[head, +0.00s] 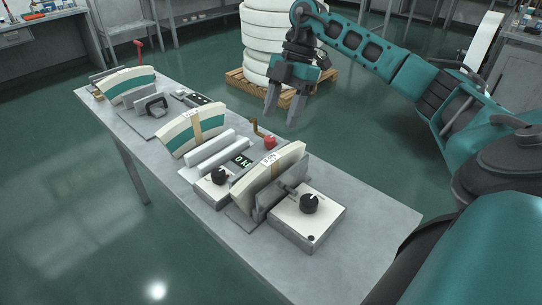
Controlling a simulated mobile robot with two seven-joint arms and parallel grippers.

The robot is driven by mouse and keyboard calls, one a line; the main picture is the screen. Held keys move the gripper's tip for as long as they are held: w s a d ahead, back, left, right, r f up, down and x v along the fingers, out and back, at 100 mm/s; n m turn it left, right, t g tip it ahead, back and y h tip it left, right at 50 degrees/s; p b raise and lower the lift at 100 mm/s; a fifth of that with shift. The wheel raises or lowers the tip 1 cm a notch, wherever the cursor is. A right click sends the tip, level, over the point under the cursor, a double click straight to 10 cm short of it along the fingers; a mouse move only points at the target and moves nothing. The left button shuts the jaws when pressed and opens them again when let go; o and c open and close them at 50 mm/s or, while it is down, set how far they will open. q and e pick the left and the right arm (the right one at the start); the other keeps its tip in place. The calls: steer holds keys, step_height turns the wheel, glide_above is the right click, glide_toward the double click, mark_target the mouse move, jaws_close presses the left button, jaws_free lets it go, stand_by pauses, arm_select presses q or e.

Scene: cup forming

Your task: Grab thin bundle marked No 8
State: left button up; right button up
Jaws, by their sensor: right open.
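Three curved bundles of pale sheets are on the long grey table. The near bundle (284,164) stands upright in a grey holder and carries a small white label, too small to read surely. The middle bundle (179,141) has a green stripe and a tan band around it. The far bundle (117,94) also has a green stripe and a band. I cannot tell which is marked No 8. My right gripper (281,110) is open and empty, pointing down above and beyond the near bundle, apart from it. My left gripper is not in view.
White boxes with black knobs (310,204) stand beside the near holder. A small display (242,161), white rollers (212,149) and a red knob (269,142) lie between the bundles. White rolls (268,45) are stacked on a pallet behind. The table's near right end is bare.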

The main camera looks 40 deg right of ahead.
glide_above(271, 159)
steer(key=d, duration=0.2)
steer(key=f, duration=0.4)
steer(key=shift+w+d+f, duration=0.1)
steer(key=shift+w+f, duration=0.1)
steer(key=shift+w, duration=0.1)
steer(key=x, duration=0.5)
steer(key=shift+s+d+f, duration=0.2)
steer(key=shift+s+d, duration=0.05)
jaws_close()
steer(key=shift+r, duration=0.1)
stand_by(0.3)
